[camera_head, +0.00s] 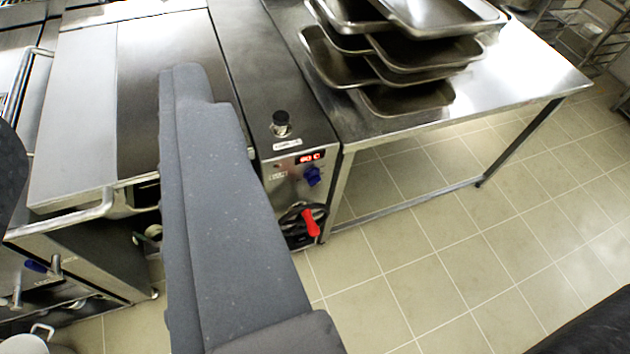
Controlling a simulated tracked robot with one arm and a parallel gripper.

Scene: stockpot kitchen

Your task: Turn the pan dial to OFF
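The pan dial appears to be the small blue knob (313,175) on the front panel of the steel pan unit, just below a lit red display (309,157). Its markings and pointer are too small to read. My gripper (186,78) shows as a long grey body rising from the bottom centre over the pan unit. Its tip lies up and to the left of the knob in the picture, apart from it. I cannot make out two separate fingers. Nothing is seen held.
A black knob (281,124) stands on top of the unit, and a red handle (309,222) sits below the dial. To the right, a steel table (508,75) bears stacked metal trays (400,50). The tiled floor (420,250) in front is clear.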

